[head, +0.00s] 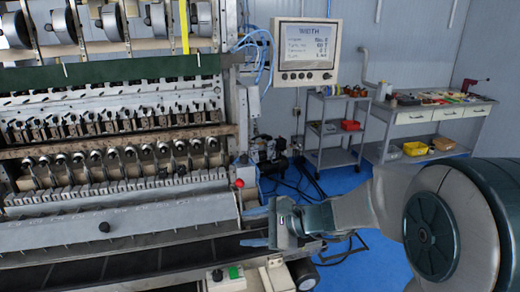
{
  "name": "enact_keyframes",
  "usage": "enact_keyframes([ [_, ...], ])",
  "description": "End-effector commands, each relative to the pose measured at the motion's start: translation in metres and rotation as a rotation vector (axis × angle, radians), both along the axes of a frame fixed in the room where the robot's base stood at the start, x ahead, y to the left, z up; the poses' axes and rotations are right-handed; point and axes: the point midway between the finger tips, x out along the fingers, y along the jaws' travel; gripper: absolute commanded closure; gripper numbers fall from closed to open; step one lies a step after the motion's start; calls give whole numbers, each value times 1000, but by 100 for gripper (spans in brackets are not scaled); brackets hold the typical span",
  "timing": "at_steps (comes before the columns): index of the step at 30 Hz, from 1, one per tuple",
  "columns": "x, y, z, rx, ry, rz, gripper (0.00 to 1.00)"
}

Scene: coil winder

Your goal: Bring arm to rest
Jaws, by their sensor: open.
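My gripper (256,227) is open, in the lower middle of the head view. Its two blue fingers point left toward the lower right end of the coil winder (110,222). Nothing shows between the fingers. My arm reaches in from the right edge of the view, with a large rounded joint in front and the forearm stretched to the left. The fingers overlap the machine's right end in the picture; whether they touch it I cannot tell.
A control screen (306,47) hangs at the machine's upper right. A red button (239,183) sits just above my gripper. A grey trolley (333,158) and a workbench (425,117) stand behind. Cables lie on the blue floor (345,180).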

Motion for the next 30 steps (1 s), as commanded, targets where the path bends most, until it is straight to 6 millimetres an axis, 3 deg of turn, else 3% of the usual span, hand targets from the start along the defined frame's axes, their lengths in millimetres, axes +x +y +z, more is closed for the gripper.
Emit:
enact_keyframes([
  [8,-76,-27,-13,-372,-182,299,48],
  [15,-130,-81,-27,-753,-354,580,48],
  [24,-164,-153,-27,-1174,-512,864,48],
  [30,-170,-173,-24,-1286,-543,941,48],
])
